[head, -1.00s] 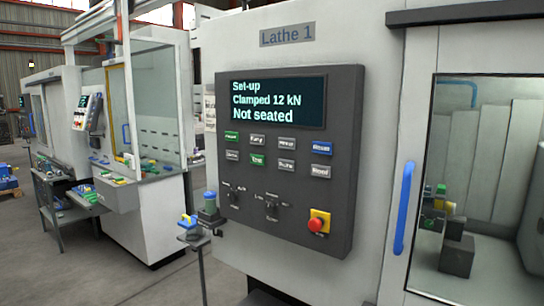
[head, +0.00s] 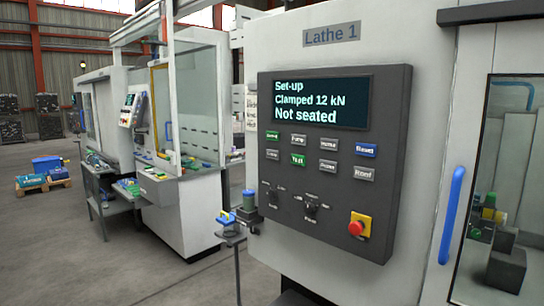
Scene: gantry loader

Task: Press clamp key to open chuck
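The dark control panel (head: 385,95) of Lathe 1 faces me right of the middle. Its display (head: 320,101) reads "Set-up", "Clamped 12 kN", "Not seated". Below it are two rows of keys. The grey key at the lower left (head: 271,154) has a small label that may read "Clamp", but I cannot tell for sure. Beside it is a green key (head: 298,160); other grey keys, another green key (head: 272,135) and a blue key (head: 366,150) surround them. The chuck cannot be made out with certainty. Neither of my grippers is in view.
A red stop button (head: 357,227) on a yellow plate and rotary switches (head: 311,207) sit low on the panel. A blue door handle (head: 451,215) is to the right. A small stand (head: 233,236) with parts stands left of the panel. Open floor lies at the left.

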